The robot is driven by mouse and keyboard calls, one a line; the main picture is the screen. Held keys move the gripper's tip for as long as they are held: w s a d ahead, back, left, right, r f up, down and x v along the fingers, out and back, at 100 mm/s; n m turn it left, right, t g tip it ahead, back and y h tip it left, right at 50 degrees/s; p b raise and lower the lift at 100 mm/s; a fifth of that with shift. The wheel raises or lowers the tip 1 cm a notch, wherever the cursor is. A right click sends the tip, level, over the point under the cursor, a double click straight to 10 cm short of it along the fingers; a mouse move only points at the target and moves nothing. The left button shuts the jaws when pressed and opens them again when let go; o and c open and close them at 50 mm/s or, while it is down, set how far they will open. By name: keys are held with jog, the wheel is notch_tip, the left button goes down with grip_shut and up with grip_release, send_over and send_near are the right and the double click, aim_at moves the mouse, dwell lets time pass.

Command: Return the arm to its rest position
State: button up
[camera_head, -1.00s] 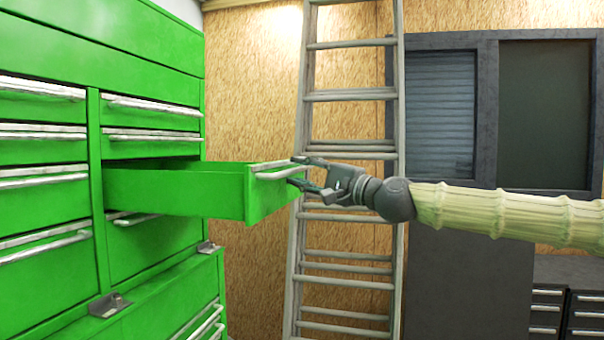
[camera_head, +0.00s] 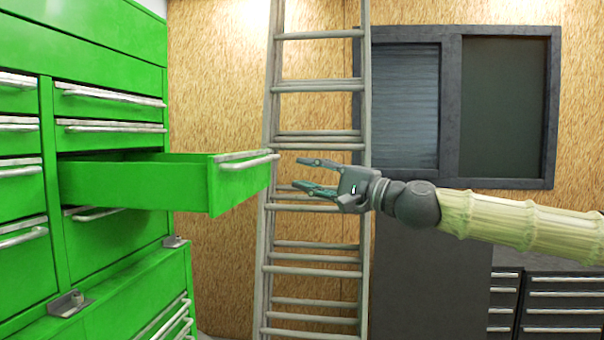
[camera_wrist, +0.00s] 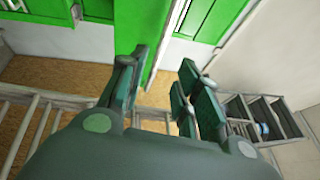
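My gripper (camera_head: 308,175) is in the middle of the head view, its fingers pointing left. The two fingers are apart with nothing between them, so it is open and empty. It is just right of the handle (camera_head: 247,161) of a pulled-out green drawer (camera_head: 140,184), with a small gap between. The drawer stands well out of the green cabinet (camera_head: 110,228). In the wrist view the spread fingers (camera_wrist: 158,85) also show with a gap between them. My arm reaches in from the right edge.
A grey ladder (camera_head: 318,90) leans against the wood-panel wall behind my gripper. A dark cabinet (camera_head: 425,285) and dark drawers (camera_head: 567,294) stand at the right.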

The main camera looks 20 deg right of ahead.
jog(key=shift+s+d, duration=0.15)
jog(key=shift+s, duration=0.1)
jog(key=shift+f, duration=0.1)
dwell(0.3)
